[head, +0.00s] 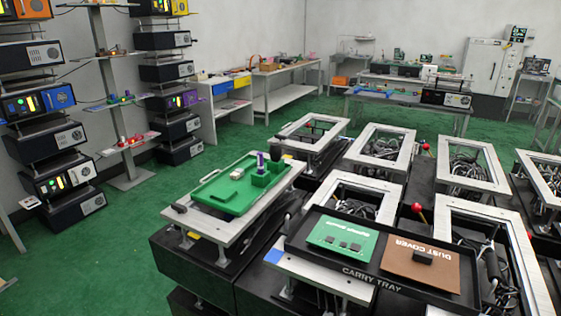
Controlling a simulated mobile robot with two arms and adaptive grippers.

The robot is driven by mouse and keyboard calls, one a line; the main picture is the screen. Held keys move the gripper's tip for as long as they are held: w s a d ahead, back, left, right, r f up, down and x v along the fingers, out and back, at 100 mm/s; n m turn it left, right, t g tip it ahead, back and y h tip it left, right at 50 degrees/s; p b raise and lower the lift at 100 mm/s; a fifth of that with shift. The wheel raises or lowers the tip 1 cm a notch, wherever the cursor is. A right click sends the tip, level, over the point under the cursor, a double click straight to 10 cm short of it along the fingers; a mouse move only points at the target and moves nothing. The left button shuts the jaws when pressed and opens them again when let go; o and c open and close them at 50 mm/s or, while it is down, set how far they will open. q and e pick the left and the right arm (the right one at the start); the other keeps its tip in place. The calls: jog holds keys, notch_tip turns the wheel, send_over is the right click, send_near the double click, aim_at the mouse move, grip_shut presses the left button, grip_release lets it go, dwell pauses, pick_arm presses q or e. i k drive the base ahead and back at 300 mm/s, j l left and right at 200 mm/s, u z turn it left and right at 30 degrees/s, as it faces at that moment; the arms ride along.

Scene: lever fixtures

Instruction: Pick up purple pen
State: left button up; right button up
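A small upright purple object (261,160) stands at the green block-like holder (262,180) on the green tray (215,187), left of the picture's middle. It is too small to tell for certain that it is the purple pen. Neither of my grippers shows in the head view.
A black carry tray (343,273) lies in front with a green board (342,238) and a brown dust cover (418,265). Several open metal frames (385,148) stand behind and to the right, with red-knobbed levers (417,208). Green floor (118,235) is clear at left.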

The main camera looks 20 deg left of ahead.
aim_at(261, 162)
jog(key=i+j+z, duration=0.25)
jog(key=j, duration=1.1)
jog(key=j+z, duration=0.3)
jog(key=j, duration=1)
